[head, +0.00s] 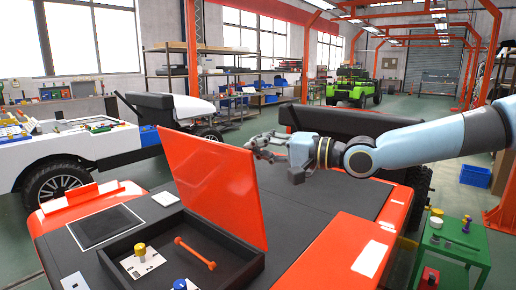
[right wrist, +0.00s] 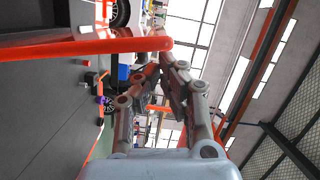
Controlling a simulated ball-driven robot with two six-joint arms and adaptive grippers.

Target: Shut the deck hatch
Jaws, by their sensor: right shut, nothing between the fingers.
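The deck hatch (head: 212,185) is a glossy orange panel standing raised, slightly tilted, beside an open dark compartment (head: 225,249) in the cart deck. My right gripper (head: 256,146) is shut and empty, with its fingertips close to the hatch's upper right edge in the head view. In the right wrist view the hatch (right wrist: 90,47) shows nearly edge-on as an orange strip, its end close to the fingertips (right wrist: 170,66). I cannot tell whether they touch. My left gripper is not in view.
The compartment holds a yellow knob (head: 140,251) on a white card, an orange bar (head: 195,253) and a blue knob (head: 180,285). A dark flat panel (head: 104,224) lies on the deck at left. A green stand (head: 455,243) with small parts is at right. The deck right of the hatch is bare.

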